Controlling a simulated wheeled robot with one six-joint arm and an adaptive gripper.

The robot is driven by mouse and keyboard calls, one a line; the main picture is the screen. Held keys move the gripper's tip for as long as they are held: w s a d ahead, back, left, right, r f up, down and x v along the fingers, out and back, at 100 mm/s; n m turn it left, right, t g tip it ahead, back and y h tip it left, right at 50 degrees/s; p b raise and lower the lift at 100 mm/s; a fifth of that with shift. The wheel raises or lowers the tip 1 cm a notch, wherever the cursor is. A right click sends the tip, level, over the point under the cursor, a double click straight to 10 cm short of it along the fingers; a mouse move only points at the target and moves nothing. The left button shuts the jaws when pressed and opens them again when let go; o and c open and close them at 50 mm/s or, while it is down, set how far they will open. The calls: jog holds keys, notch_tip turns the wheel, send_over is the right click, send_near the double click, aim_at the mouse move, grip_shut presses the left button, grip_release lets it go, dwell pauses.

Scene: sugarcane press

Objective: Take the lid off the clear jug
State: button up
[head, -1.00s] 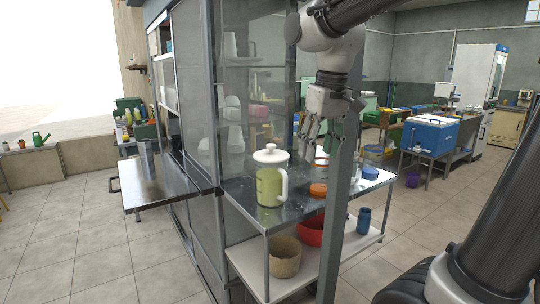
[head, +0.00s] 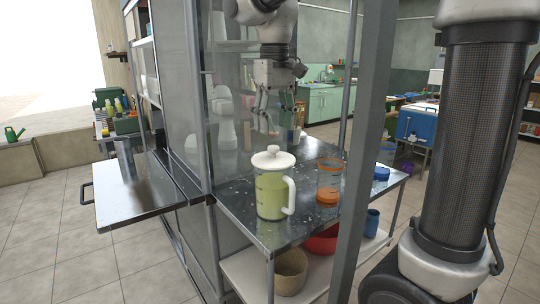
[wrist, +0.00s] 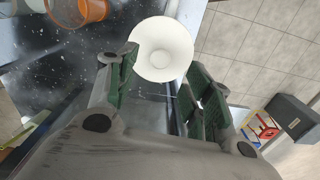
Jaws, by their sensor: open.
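The clear jug (head: 270,196) stands upright on the metal table, holding pale green liquid, with a white handle on its right side. Its white lid (head: 273,160) with a round knob is on top. In the wrist view the lid (wrist: 163,50) shows as a white disc just beyond the fingertips, and the jug body is hidden beneath it. My gripper (head: 267,106) is open and empty, pointing down. In the head view it appears above the lid, apart from it. In the wrist view its green-padded fingers (wrist: 160,92) are spread on either side below the lid.
A clear container with an orange band (head: 329,178) stands right of the jug on the metal table (head: 243,212). A blue lid (head: 381,173) lies at the table's right end. A grey post (head: 366,150) rises in front. A glass-panelled cabinet (head: 180,100) is on the left.

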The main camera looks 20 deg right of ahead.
aim_at(274, 146)
notch_tip(274, 146, down, 7)
jog(key=shift+r, duration=0.1)
jog(key=shift+c, duration=0.4)
jog(key=c, duration=0.9)
